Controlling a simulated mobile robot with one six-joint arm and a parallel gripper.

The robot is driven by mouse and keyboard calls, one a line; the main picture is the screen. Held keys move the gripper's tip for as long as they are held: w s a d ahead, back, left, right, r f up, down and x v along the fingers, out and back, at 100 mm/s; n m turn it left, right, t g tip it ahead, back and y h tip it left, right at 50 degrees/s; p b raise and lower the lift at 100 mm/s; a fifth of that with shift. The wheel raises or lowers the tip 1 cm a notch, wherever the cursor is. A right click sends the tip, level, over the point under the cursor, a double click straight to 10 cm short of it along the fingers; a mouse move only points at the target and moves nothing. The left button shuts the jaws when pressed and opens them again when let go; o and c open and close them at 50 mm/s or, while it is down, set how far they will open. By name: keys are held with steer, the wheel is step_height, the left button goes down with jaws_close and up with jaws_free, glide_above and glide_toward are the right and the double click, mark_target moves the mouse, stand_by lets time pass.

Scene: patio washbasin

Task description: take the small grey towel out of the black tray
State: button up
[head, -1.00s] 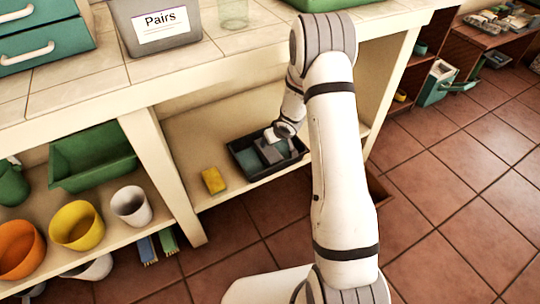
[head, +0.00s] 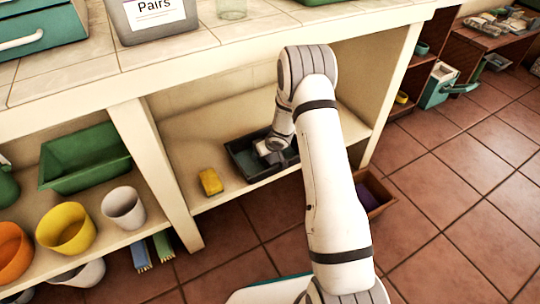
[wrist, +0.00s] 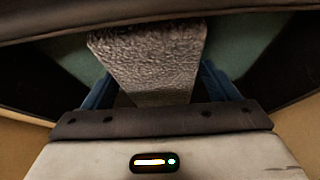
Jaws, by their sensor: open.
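The black tray (head: 238,164) sits on the lower shelf under the counter, with something teal (head: 252,162) in it. My gripper (head: 268,150) is down at the tray. In the wrist view, the small grey towel (wrist: 150,55) with its rough weave lies over the teal surface. The blue fingers of my gripper (wrist: 155,88) are open, one on each side of the towel. I cannot tell whether they touch it. In the head view my wrist hides the towel.
A yellow sponge (head: 210,181) lies on the shelf left of the tray. The countertop (head: 200,50) overhangs the shelf. A shelf post (head: 155,170) separates it from a green bin (head: 85,160) and several pots. A brown crate (head: 375,190) stands on the floor at right.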

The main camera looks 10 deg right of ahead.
steer(key=shift+f, duration=0.15)
stand_by(0.4)
steer(key=shift+c, duration=0.3)
steer(key=c, duration=1.2)
steer(key=shift+o, duration=0.2)
